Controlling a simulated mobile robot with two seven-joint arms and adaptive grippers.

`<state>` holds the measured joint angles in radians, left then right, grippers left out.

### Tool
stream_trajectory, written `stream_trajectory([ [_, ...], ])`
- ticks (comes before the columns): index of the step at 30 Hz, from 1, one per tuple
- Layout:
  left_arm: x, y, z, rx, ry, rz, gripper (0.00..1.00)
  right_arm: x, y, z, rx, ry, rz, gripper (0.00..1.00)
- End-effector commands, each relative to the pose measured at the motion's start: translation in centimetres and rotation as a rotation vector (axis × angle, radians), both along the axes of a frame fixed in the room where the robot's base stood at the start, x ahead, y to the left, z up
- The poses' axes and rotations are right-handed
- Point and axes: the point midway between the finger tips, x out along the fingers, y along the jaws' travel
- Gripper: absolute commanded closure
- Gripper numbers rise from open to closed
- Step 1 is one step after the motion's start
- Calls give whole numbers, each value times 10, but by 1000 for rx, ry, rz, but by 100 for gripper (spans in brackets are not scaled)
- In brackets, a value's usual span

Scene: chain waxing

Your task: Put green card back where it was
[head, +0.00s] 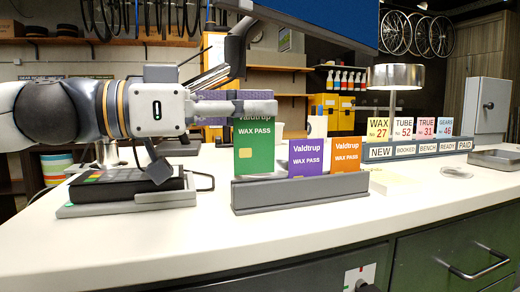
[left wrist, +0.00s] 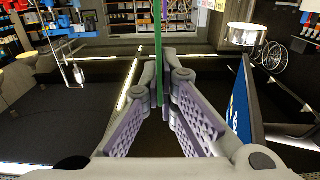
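The green card (head: 254,148), marked WAX PASS, is upright above the left end of the grey card rack (head: 300,190). Its lower edge is at the rack's top; I cannot tell whether it sits in the slot. My left gripper (head: 258,107) reaches in from the left and is shut on the card's upper part. In the left wrist view, the fingers (left wrist: 161,92) pinch the green card (left wrist: 158,45), seen edge-on. A purple card (head: 306,157) and an orange card (head: 346,154) stand lower in the rack. My right gripper is not in view.
A card terminal (head: 125,192) on a grey base lies left of the rack, under my left arm. A labelled row of white cards (head: 405,130) stands at the right. A lamp (head: 396,77) is behind. The white counter (head: 230,245) is clear in front.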

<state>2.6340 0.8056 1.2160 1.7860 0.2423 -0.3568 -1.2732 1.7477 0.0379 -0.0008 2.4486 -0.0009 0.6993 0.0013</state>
Motion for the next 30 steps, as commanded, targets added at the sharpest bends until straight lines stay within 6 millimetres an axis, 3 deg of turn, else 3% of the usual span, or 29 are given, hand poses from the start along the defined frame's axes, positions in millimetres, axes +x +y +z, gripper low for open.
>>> stream_trajectory([
  [4,11,-7,-22,0,4,0,100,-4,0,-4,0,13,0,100],
  [8,10,-6,-41,-1,1,0,100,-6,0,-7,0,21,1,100],
  [20,9,-6,-47,0,-3,0,100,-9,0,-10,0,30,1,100],
  [23,9,-6,-46,0,-4,0,78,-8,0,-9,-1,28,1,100],
  [24,9,-6,-46,1,-5,0,75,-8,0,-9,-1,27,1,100],
  [30,9,-6,-45,1,-5,0,75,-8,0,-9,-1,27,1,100],
])
